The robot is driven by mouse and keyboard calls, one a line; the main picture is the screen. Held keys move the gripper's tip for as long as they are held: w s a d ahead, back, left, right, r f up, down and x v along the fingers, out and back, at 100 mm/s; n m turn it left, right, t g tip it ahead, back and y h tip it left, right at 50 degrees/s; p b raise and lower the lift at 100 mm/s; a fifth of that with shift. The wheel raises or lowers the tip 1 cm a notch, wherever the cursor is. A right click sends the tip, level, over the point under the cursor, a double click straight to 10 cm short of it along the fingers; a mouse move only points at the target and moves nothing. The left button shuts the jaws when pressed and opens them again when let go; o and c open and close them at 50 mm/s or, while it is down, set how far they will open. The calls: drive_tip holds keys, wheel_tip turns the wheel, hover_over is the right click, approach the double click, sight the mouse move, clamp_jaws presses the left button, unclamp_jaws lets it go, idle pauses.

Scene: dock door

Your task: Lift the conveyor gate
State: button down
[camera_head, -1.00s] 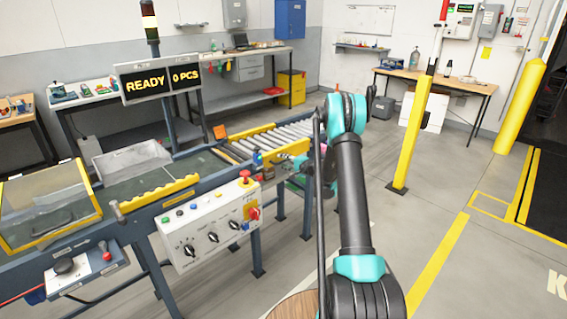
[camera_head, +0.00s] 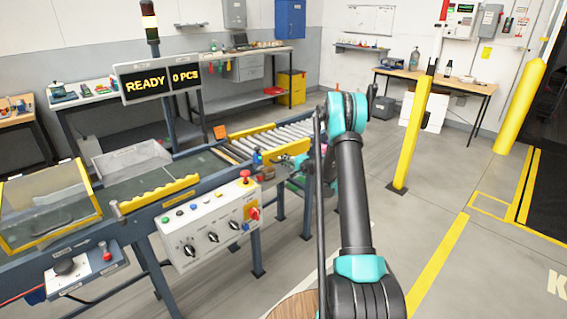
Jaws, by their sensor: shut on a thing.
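The conveyor gate (camera_head: 291,148) is the roller section with yellow side rails at the far right end of the conveyor. It lies about level with the belt. My gripper (camera_head: 276,161) is at the near yellow rail, beyond my raised arm. It is small in view and partly hidden by the arm. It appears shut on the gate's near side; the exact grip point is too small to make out.
A control box (camera_head: 208,229) with knobs and a red button stands on the conveyor's near side. A display (camera_head: 157,83) reads READY, 0 PCS. A yellow post (camera_head: 411,133) stands to the right. The floor between arm and post is clear.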

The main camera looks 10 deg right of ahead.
drive_tip(key=w+d+r+m+y, duration=0.1)
drive_tip(key=w+d+r+m, duration=0.2)
drive_tip(key=r, duration=0.4)
drive_tip(key=w+d+r+m+y, duration=0.1)
drive_tip(key=w+d+r+m, duration=0.2)
drive_tip(key=r, duration=0.4)
drive_tip(key=w+d+r+m+g+y, duration=0.1)
drive_tip(key=w+d+r+m, duration=0.2)
drive_tip(key=d+r+m, duration=0.2)
drive_tip(key=shift+d+r, duration=0.9)
drive_tip(key=shift+d, duration=0.05)
drive_tip(key=shift+w, duration=0.1)
drive_tip(key=c, duration=1.6)
unclamp_jaws()
drive_tip(key=v, duration=1.2)
drive_tip(key=shift+f, duration=0.15)
